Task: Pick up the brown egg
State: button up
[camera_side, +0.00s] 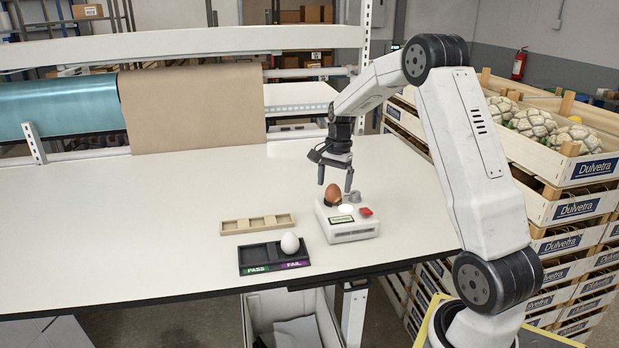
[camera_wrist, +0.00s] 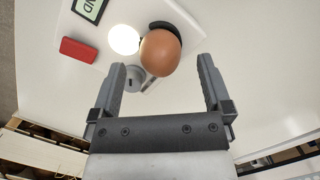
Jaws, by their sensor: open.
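The brown egg (camera_side: 333,193) sits on top of a white candling device (camera_side: 348,228), in a dark holder beside a bright lit spot (camera_side: 346,209). In the wrist view the brown egg (camera_wrist: 160,52) is just beyond the fingertips, roughly centred between them, with a dark curved piece behind it. My gripper (camera_side: 335,181) is above the device, pointing down. Its fingers are apart and empty, and the egg is not between them in the wrist view (camera_wrist: 163,68). I cannot tell the exact height gap between the fingertips and the egg.
A black tray (camera_side: 262,251) marked PASS and FAIL holds a white egg (camera_side: 290,243) on its FAIL side. The device has a red button (camera_side: 366,211) and a small grey knob (camera_side: 355,196). The table's left is clear.

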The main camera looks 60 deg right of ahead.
jog(key=shift+a+f, duration=0.2)
jog(key=shift+f, duration=0.9)
jog(key=c, duration=1)
